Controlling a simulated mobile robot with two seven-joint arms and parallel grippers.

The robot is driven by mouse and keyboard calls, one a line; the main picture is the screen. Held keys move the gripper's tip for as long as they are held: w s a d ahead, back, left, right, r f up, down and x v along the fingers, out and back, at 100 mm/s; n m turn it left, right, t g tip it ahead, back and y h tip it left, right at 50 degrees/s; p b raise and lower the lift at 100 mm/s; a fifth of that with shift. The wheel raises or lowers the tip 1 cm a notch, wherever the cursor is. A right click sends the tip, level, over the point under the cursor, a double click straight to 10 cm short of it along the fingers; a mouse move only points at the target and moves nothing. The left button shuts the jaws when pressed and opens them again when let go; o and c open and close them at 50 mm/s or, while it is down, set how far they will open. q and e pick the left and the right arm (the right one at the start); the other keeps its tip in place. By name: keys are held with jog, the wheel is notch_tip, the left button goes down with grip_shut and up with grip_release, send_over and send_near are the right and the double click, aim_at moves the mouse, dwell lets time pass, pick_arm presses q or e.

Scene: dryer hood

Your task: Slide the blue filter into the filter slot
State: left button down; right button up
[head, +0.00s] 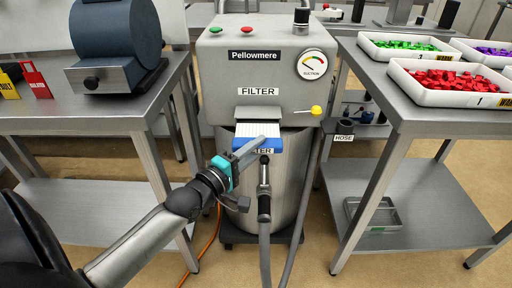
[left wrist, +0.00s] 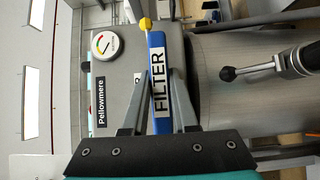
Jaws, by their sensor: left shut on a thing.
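The blue filter (head: 270,145) has a white pleated top and a FILTER label on its front. It is in front of the dryer hood machine, with its far end at the grey lip of the filter slot (head: 258,113). I cannot tell how far it is inside. My left gripper (head: 258,148) is shut on the filter's blue front part. In the left wrist view the gripper's two fingers (left wrist: 155,105) lie on either side of the blue filter (left wrist: 160,60). The slot opening is hidden there. My right gripper is not in view.
A yellow knob (head: 316,110) sticks out right of the slot. A hose with a metal handle (head: 264,190) stands in front of the steel drum (head: 285,190), just below the filter. Tables flank the machine; the right one (head: 420,118) holds trays of coloured pieces.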

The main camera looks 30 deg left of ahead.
aim_at(256, 134)
pick_arm(q)
jog(key=shift+p, duration=0.7)
dwell(0.6)
jog(key=shift+w+a+b, duration=0.4)
jog(key=shift+w+a, duration=0.25)
jog(key=shift+w, duration=0.35)
jog(key=shift+w+a+b, duration=0.4)
jog(key=shift+w+a, duration=0.2)
jog(key=shift+w, duration=0.4)
jog(key=shift+w+a+b, duration=0.35)
jog(key=shift+w, duration=0.2)
jog(key=shift+w+a+b, duration=0.3)
jog(key=shift+w, duration=0.2)
jog(key=c, duration=0.6)
grip_release()
